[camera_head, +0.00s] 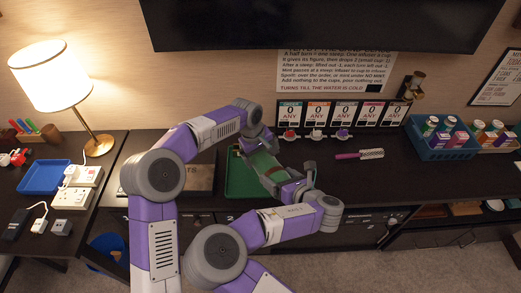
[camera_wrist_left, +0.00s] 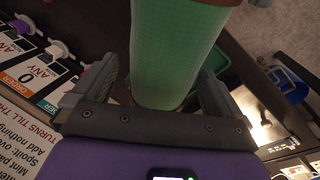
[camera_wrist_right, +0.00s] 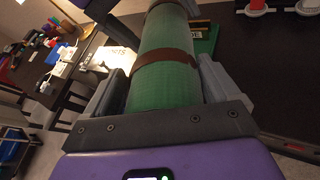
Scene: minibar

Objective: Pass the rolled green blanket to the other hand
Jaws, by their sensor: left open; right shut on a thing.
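The rolled green blanket (camera_head: 264,163) is held above the counter, tilted, between my two grippers. Brown bands around it show in the right wrist view (camera_wrist_right: 165,85). My right gripper (camera_head: 290,185) is shut on its near, lower-right end. My left gripper (camera_head: 257,143) is open at the far, upper-left end. In the left wrist view the roll (camera_wrist_left: 178,50) lies between the open left fingers, with a gap visible beside the finger at right. Contact with the left fingers cannot be told.
A green tray (camera_head: 236,183) lies below the blanket on the dark counter. A pink-handled brush (camera_head: 360,154) lies to the right, and a blue crate of cartons (camera_head: 430,150) stands farther right. A lamp (camera_head: 55,80) and blue tray (camera_head: 43,177) are at left.

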